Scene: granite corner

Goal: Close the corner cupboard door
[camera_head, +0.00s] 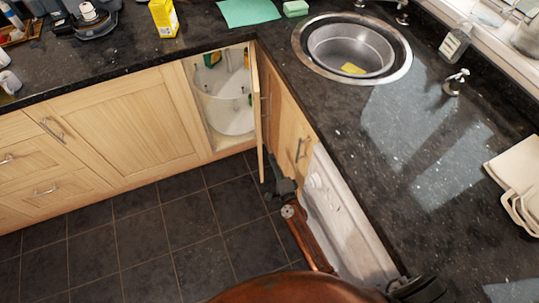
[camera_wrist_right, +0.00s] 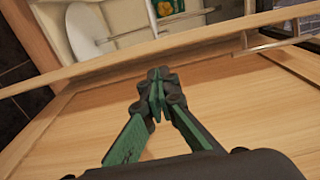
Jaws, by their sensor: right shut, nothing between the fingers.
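The corner cupboard door (camera_head: 259,115) stands open, seen nearly edge-on in the head view. The cupboard interior (camera_head: 224,95) with round white shelves shows to its left. The door's edge (camera_wrist_right: 110,64) crosses the wrist view, with a metal handle (camera_wrist_right: 270,42) at the right. My right gripper (camera_head: 284,187) is low, beside the door's bottom end and on its right side. In the wrist view its green-padded fingers (camera_wrist_right: 157,82) are shut and empty, pointing towards the door edge. I cannot tell whether they touch it. My left gripper is not in view.
A white appliance front (camera_head: 335,215) and another cupboard front (camera_head: 291,125) stand close on the right. The dark tiled floor (camera_head: 140,235) to the left is clear. The granite worktop with a round sink (camera_head: 405,70) is above.

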